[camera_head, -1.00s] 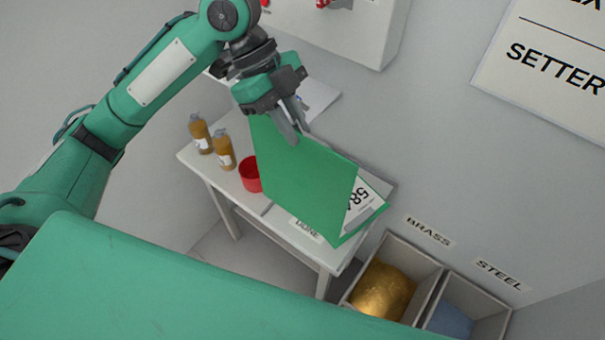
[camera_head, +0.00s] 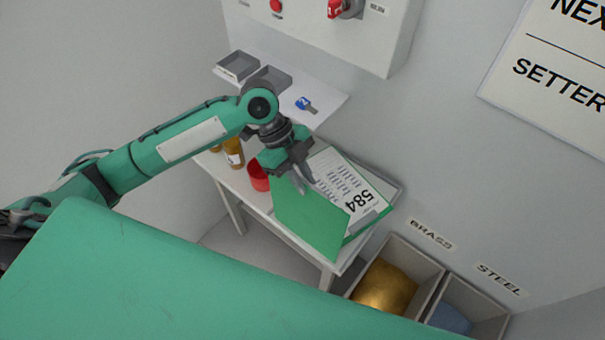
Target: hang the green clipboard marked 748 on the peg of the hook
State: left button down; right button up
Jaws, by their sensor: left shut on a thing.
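My left gripper (camera_head: 303,178) is shut on the upper edge of a green clipboard (camera_head: 308,220). The clipboard is tilted with its plain green face towards me, so I cannot read its number. It is in front of a second green clipboard marked 584 (camera_head: 348,190), which lies on the small table with its printed sheet up and partly covered. I cannot tell whether the two touch. I do not see the hook or its peg in this view. My right gripper is not in view.
The table (camera_head: 262,213) also holds a red cup (camera_head: 258,176) and amber bottles (camera_head: 234,153). A white shelf (camera_head: 325,97) with grey trays and a blue-handled item is above it. BRASS (camera_head: 388,284) and STEEL (camera_head: 452,318) bins stand right. A wall box (camera_head: 310,30) is overhead.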

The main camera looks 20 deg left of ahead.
pick_arm(q)
jog(key=shift+f, duration=0.1)
jog(key=c, duration=1.4)
grip_release()
jog(key=shift+o, duration=0.2)
